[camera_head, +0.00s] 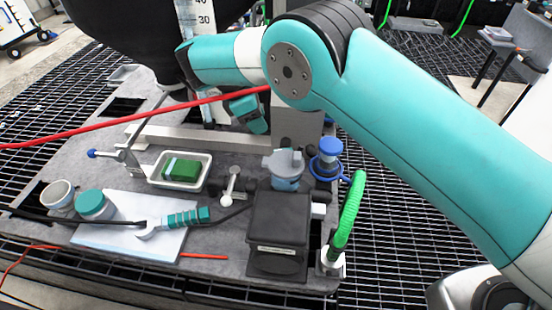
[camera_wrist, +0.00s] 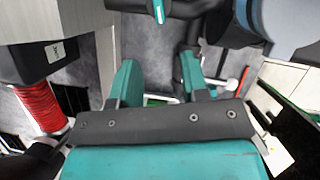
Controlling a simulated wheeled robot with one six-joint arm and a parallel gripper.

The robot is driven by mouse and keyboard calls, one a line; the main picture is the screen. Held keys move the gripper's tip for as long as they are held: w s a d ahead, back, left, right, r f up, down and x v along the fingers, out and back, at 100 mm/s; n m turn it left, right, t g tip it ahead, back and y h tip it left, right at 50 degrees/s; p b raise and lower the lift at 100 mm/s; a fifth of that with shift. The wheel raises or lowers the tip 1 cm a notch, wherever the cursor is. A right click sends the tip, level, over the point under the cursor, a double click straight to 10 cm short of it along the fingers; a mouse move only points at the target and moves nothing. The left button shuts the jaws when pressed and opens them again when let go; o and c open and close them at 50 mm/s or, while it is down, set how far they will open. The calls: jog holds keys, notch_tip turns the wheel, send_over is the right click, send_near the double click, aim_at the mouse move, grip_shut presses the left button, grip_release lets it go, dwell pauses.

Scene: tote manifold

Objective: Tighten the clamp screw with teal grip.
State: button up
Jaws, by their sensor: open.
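A tool with a ribbed teal grip (camera_head: 187,217) and a pale, wrench-like head lies across the white sheet at the front left. In the wrist view a small teal-and-white piece (camera_wrist: 158,11) shows at the top, beside a dark pipe. I cannot tell whether it is the clamp screw's grip. My gripper (camera_head: 248,112) hangs above the back of the workbench, apart from the things on it. In the wrist view my gripper (camera_wrist: 160,75) has its two teal fingers apart, with nothing held between them. My arm hides part of the back.
A white tray with a green block (camera_head: 181,170), a white T-handle (camera_head: 232,183), a grey-lidded jar (camera_head: 285,172) and a black box (camera_head: 279,222) stand on the grey bench (camera_head: 225,262). A green hose (camera_head: 349,208) rises at right. A red cable (camera_head: 120,122) crosses the left side.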

aim_at(276, 150)
jog(key=x, duration=1.2)
jog(key=shift+f, duration=0.15)
jog(key=shift+c, duration=0.2)
grip_shut()
